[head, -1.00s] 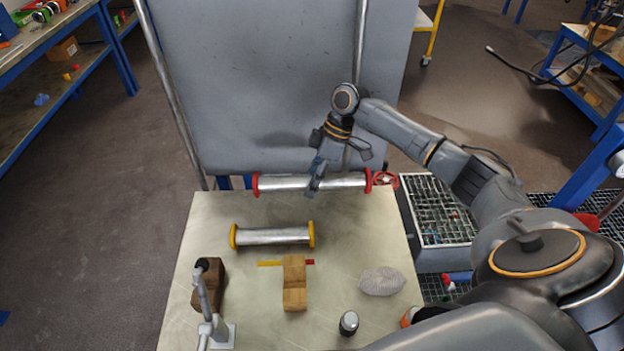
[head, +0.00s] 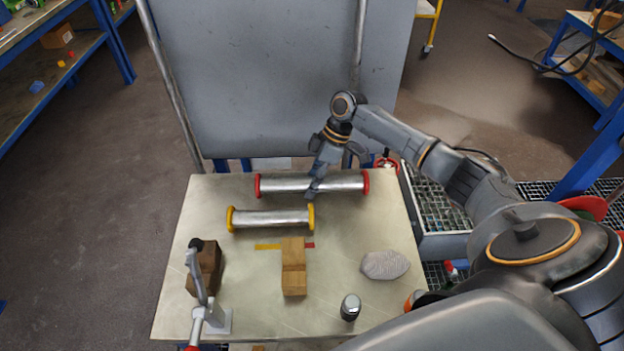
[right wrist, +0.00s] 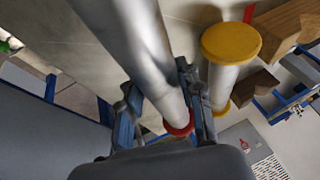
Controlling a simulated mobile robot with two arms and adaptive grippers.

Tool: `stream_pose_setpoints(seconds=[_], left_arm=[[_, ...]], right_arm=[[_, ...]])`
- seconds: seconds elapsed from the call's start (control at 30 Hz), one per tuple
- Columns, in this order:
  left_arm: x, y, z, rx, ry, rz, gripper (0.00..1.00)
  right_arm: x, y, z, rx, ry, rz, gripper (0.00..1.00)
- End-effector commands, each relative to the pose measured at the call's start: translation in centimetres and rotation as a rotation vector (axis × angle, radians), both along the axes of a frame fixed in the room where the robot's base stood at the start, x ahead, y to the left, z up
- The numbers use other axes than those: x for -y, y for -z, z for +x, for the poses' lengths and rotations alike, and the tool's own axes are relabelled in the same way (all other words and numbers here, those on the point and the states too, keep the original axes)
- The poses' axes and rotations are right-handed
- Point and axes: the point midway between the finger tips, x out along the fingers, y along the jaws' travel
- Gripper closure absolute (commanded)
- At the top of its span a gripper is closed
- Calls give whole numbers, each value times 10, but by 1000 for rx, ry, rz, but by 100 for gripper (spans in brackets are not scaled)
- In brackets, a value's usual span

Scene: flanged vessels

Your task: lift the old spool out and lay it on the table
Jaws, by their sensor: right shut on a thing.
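The red-flanged spool (head: 285,184), a silver tube with a red flange at each end, lies level across the far part of the table (head: 225,270). My right gripper (head: 312,190) is shut around its middle. In the right wrist view the spool's tube (right wrist: 145,45) runs between the fingers (right wrist: 163,98). I cannot tell how high the spool is above the tabletop. A yellow-flanged spool (head: 270,218) lies on the table in front of it, roughly parallel and apart. My left gripper is not in view.
A large grey panel (head: 275,80) stands behind. A red handwheel (head: 386,163) is beyond the table's far right corner.

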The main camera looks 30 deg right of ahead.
Motion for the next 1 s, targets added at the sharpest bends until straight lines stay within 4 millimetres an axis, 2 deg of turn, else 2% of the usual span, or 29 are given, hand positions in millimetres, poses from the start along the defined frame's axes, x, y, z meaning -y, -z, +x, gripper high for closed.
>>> stream_pose_setpoints(seconds=[1.0], left_arm=[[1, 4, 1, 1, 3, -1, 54]], right_arm=[[0, 9, 1, 4, 1, 4, 100]])
